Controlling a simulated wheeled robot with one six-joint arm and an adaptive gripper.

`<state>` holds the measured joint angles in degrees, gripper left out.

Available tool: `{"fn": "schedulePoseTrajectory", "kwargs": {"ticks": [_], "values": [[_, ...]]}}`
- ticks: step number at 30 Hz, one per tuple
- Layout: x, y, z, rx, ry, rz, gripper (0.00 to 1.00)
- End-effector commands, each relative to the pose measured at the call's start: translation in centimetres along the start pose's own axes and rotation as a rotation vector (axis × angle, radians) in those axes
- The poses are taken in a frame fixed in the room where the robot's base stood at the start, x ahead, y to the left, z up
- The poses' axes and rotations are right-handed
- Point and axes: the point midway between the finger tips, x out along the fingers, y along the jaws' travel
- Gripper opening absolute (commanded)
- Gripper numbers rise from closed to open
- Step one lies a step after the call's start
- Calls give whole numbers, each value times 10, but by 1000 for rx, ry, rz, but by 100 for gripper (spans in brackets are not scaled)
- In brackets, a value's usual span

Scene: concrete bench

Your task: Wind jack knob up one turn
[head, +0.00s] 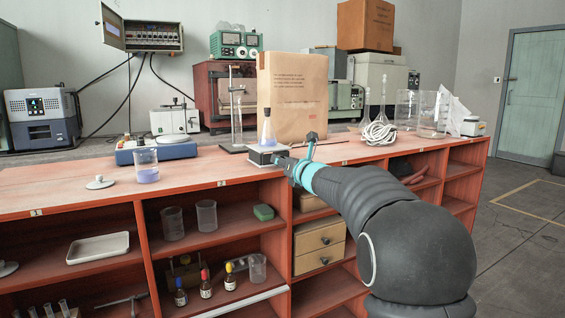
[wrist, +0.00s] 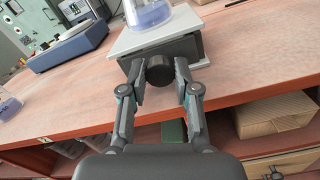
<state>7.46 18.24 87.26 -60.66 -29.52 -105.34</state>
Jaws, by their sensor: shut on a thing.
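The lab jack (head: 262,157) stands at the bench's front edge, with a light square top plate (wrist: 126,42) and a dark body in the wrist view. A conical flask (head: 266,131) with bluish liquid stands on the plate; its lower part shows in the wrist view (wrist: 150,14). The round black jack knob (wrist: 159,70) faces me, with one finger of my gripper (wrist: 160,78) on each side of it. My gripper is shut on the knob. In the head view my gripper (head: 283,163) reaches the jack's front right, and the arm hides the knob.
A beaker (head: 146,166) of bluish liquid stands left, near a blue-based instrument (head: 160,151). A retort stand (head: 236,115) and a large paper bag (head: 294,100) are close behind the jack. Open shelves are below.

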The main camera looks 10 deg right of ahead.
Motion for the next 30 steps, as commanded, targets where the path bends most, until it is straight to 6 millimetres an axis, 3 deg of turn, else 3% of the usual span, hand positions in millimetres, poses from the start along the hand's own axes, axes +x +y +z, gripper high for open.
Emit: {"fn": "schedulePoseTrajectory", "kwargs": {"ticks": [4, 5, 7, 8, 20, 30], "values": [[0, 0, 0, -1, 0, 0, 0], [0, 0, 0, -1, 0, 0, 35], [0, 0, 0, -1, 0, 0, 53], [0, 0, 0, -1, 0, 0, 56], [-6, 0, 1, -1, 0, -1, 56], [-64, 0, 1, -2, -1, -1, 56]]}}
